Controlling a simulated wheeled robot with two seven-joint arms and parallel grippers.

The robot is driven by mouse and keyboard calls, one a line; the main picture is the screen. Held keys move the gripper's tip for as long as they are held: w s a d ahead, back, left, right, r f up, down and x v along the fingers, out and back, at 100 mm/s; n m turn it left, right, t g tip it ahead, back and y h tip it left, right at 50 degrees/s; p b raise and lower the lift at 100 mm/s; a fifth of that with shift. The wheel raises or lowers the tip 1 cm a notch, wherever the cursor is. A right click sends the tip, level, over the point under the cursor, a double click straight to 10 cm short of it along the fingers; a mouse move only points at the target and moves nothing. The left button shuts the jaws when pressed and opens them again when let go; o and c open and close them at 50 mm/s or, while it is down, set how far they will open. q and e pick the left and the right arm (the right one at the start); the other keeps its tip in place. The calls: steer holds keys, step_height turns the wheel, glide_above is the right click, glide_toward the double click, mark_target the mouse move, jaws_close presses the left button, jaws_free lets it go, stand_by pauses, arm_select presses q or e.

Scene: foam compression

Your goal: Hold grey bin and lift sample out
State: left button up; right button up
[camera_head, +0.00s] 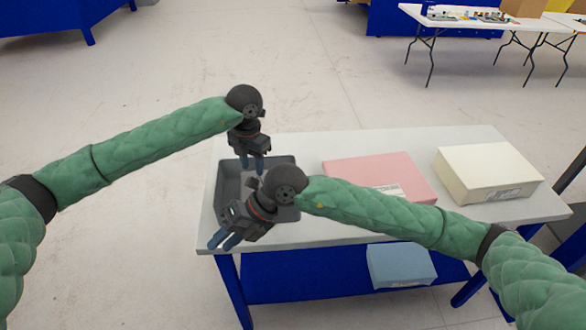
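The grey bin (229,170) stands at the left end of the white table, with its middle and front hidden by my arms and grippers. My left gripper (252,164) points down over the back part of the bin. Its two fingers look apart, with nothing seen between them. My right gripper (224,241) is at the front left of the bin, tilted down and left near the table's front edge. I cannot make out a sample in the bin; a paler patch (285,188) shows inside beside my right wrist.
On the white table (345,145), a pink foam block (375,171) lies right of the bin and a cream block (488,170) farther right. A blue block (400,265) lies on the blue lower shelf (310,280). Other tables stand far behind.

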steer(key=w+d+r+m+t+h, duration=0.3)
steer(key=w+d+r+m, duration=0.1)
steer(key=w+d+r, duration=0.4)
steer(key=w+d+f+h, duration=0.2)
steer(key=w+d+f, duration=0.1)
steer(key=w, duration=0.2)
steer(key=w+d+f+h, duration=0.2)
steer(key=w+d+f, duration=0.1)
steer(key=w, duration=0.2)
steer(key=w+d+f+t+h, duration=0.1)
steer(key=w+d+f+h, duration=0.1)
steer(key=w+d, duration=0.2)
steer(key=shift+w+f+m, duration=0.3)
steer(key=shift+w+f, duration=0.1)
steer(key=shift+w, duration=0.1)
steer(key=shift+w+f, duration=0.2)
steer(key=shift+f, duration=1.2)
steer(key=shift+w+f, duration=0.2)
steer(key=shift+f, duration=1.15)
steer(key=shift+w+f, duration=0.2)
steer(key=shift+f, duration=1.2)
jaws_close()
